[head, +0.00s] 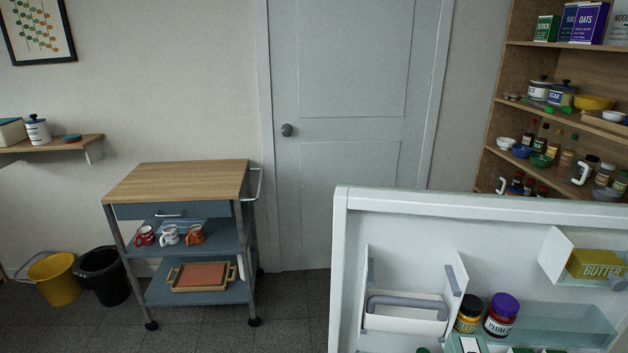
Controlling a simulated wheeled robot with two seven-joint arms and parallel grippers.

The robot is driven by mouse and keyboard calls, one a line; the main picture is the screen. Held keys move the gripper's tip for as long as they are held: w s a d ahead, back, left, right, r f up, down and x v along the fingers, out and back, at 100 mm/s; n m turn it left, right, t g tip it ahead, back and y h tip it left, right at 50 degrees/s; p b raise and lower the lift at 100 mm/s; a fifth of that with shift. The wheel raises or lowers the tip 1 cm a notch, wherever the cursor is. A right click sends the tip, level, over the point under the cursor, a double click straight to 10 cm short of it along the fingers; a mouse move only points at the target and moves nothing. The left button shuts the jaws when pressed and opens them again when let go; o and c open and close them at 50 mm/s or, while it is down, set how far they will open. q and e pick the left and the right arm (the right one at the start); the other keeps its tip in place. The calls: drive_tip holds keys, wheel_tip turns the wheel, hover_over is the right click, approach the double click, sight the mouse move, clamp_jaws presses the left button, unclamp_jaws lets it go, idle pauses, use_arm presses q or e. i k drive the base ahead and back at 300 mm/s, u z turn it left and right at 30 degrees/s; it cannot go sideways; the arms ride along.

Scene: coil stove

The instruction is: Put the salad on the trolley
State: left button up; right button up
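The trolley (178,183) stands left of centre in the head view, against the wall beside the door. It has a bare wooden top, a drawer below it, and two blue-grey shelves on a metal frame with wheels. No salad can be made out in this view. Neither of my grippers shows.
An open fridge door (430,199) fills the lower right, its inner shelves holding jars (502,314) and butter (596,264). Mugs (169,235) and a tray (202,288) sit on the trolley's shelves. A yellow bucket (54,281) and black bin (104,275) stand left.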

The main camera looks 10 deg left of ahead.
sight(177, 186)
drive_tip(key=u, duration=1.8)
drive_tip(key=i, duration=3.15)
drive_tip(key=z, duration=0.8)
drive_tip(key=i, duration=0.5)
drive_tip(key=z, duration=0.05)
